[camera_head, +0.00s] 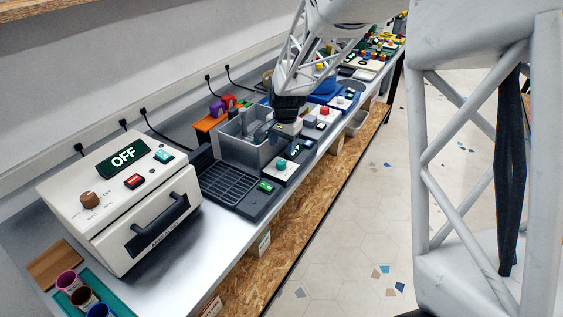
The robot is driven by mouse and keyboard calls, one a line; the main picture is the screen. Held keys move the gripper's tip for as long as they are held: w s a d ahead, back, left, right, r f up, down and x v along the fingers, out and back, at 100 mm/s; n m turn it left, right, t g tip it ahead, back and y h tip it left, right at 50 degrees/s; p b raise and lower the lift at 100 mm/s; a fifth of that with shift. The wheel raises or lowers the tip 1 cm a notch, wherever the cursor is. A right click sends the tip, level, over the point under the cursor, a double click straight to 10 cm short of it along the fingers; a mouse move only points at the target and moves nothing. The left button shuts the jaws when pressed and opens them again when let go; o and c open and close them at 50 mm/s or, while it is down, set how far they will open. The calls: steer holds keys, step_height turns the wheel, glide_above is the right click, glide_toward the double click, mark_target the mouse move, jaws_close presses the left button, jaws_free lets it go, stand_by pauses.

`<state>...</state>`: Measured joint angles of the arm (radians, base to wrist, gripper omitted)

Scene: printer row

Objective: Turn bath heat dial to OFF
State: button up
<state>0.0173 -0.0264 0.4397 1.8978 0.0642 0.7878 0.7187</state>
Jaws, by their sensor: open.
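A clear grey open-topped tank (232,150) stands mid-bench and looks like the bath. At its front right is a small white control panel (287,172) with a teal knob (281,164) and a small dark display that is too small to read; this may be the bath heat dial. My gripper (284,140) is open and points down over the tank's right side, just behind the knob. I cannot tell whether it touches anything; the fingertips are small and partly lost against the tank.
A white machine (140,200) at left has a brown dial (89,199), a display reading OFF and a black handle. A dark grated tray (228,184) lies between it and the tank. Cups (84,297) stand at front left. More stations (325,111) crowd the bench beyond my arm.

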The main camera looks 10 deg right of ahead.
mark_target(281, 162)
steer(key=shift+f, duration=0.1)
steer(key=shift+w+a+f, duration=0.1)
steer(key=shift+f, duration=1.8)
steer(key=shift+w+a+f, duration=0.1)
steer(key=shift+f, duration=1.8)
steer(key=c, duration=0.9)
